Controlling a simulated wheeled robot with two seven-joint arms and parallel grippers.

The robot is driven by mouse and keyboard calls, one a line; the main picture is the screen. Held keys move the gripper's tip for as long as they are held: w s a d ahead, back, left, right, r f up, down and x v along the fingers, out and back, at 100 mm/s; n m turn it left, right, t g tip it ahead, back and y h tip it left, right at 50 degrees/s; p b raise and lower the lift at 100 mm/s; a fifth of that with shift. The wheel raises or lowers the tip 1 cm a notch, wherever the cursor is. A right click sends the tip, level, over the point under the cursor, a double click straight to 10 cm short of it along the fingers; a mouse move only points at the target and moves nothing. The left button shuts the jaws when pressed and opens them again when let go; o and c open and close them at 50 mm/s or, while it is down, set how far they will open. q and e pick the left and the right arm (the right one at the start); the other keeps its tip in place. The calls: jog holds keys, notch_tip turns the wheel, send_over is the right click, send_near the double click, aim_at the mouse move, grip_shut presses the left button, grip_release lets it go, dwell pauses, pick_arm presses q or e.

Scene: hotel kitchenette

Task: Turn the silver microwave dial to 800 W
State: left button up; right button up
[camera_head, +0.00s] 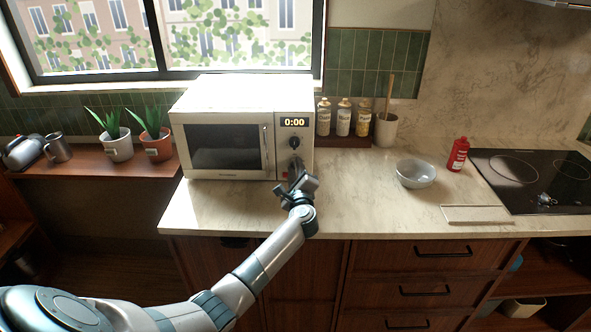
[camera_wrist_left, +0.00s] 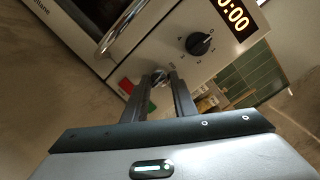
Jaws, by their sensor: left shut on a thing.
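The white microwave (camera_head: 226,107) stands on the counter, its display (camera_head: 294,122) reading 0:00. A black dial (camera_head: 294,143) sits below the display; it also shows in the left wrist view (camera_wrist_left: 198,43). The silver dial (camera_wrist_left: 159,77) is below the black one, between my left fingertips. My left gripper (camera_wrist_left: 160,80) is shut on it, with fingers pointing at the panel. My right gripper is in neither view.
A red button (camera_wrist_left: 126,86) and a green button (camera_wrist_left: 151,106) are close to my left fingers. The door handle (camera_head: 266,150) is left of the panel. Canisters (camera_head: 343,120) stand right of the microwave, and a bowl (camera_head: 415,174) is farther right. Counter in front is mostly clear.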

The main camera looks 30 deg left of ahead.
pick_arm(q)
jog(key=o, duration=1)
jog(key=shift+d, duration=0.1)
jog(key=b+v, duration=0.4)
jog(key=v, duration=1.3)
jog(key=shift+s+d, duration=0.1)
jog(key=shift+f, duration=0.15)
